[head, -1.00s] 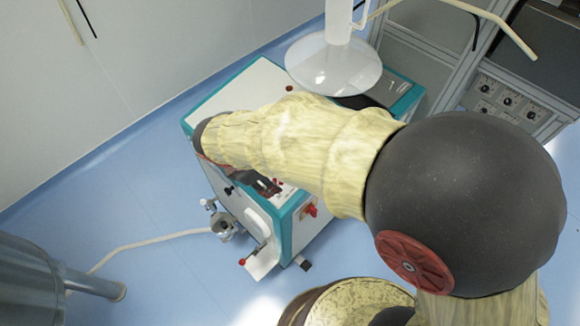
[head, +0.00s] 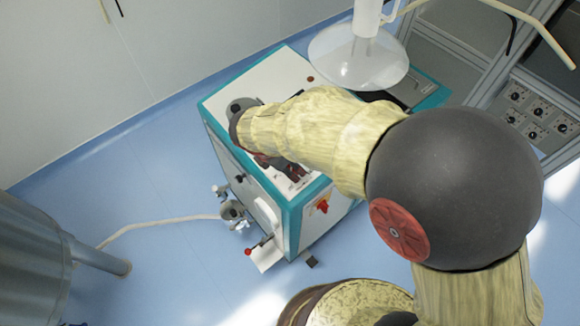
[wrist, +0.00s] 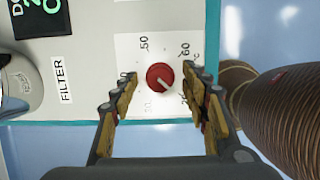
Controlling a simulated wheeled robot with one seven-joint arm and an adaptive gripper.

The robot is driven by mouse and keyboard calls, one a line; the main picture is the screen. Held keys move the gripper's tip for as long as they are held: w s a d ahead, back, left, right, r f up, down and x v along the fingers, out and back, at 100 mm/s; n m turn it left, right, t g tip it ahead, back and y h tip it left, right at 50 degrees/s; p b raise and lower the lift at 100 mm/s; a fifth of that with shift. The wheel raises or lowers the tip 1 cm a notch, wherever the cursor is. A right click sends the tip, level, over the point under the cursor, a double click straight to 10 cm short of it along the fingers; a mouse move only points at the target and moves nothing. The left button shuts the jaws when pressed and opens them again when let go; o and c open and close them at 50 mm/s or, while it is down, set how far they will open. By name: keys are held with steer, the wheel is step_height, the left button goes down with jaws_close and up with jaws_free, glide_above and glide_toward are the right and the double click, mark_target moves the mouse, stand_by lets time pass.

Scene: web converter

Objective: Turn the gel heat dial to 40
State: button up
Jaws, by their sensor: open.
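The red dial (wrist: 160,77) sits on a white scale plate in the wrist view, with 50 and 60 printed above it and fainter numbers below. Its pale pointer line slants toward the lower right. The label at its left is partly covered by a finger, so I cannot read it fully. My gripper (wrist: 158,92) is open, with one finger on each side of the dial and visible gaps between them and it. In the head view my arm hides the dial, and the dark gripper fingers (head: 285,168) are over the top panel of the teal-edged machine (head: 262,82).
A FILTER label (wrist: 62,82) and a green display (wrist: 38,15) lie left on the panel. A brown ribbed hose-like part (wrist: 285,125) is at the right. A red switch (head: 322,207) is on the machine's side. A clear funnel-shaped cover (head: 357,58) stands behind my arm.

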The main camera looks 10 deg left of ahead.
steer(key=shift+f, duration=0.1)
steer(key=shift+c, duration=0.8)
steer(key=c, duration=1)
